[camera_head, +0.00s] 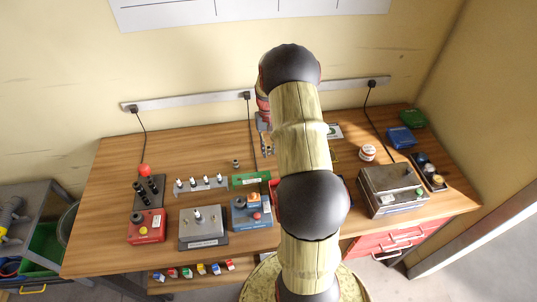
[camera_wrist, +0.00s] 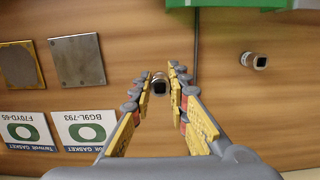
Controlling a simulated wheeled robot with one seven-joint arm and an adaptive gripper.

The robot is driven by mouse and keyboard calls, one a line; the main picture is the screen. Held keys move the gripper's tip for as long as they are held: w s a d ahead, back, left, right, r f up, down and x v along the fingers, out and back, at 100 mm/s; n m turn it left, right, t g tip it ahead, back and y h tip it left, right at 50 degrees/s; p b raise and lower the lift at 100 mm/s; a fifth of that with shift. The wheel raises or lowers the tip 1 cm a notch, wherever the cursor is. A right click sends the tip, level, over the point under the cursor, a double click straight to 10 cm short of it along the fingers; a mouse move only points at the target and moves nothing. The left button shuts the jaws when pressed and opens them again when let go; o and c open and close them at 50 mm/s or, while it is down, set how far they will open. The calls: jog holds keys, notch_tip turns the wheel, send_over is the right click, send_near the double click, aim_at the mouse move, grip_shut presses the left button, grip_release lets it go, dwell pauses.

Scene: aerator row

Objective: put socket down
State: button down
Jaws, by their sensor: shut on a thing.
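My gripper (camera_wrist: 160,84) is shut on a small metal socket (camera_wrist: 159,88), whose square-holed end faces the wrist camera. The socket is between the fingertips, over the wooden table; I cannot tell whether it touches the wood. In the head view my gripper (camera_head: 266,150) is over the back middle of the table, partly behind my arm, and the held socket is not clear there.
A green tray (camera_head: 250,180) lies in front of the loose socket. A row of pegs on a grey rail (camera_head: 201,186) is left of it. Gasket cards (camera_wrist: 80,133) and square plates (camera_wrist: 77,60) lie left in the wrist view. Bare wood surrounds the gripper.

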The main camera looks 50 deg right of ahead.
aim_at(269, 160)
notch_tip(269, 160, down, 3)
jog(key=shift+f, duration=0.1)
jog(key=c, duration=1.7)
grip_release()
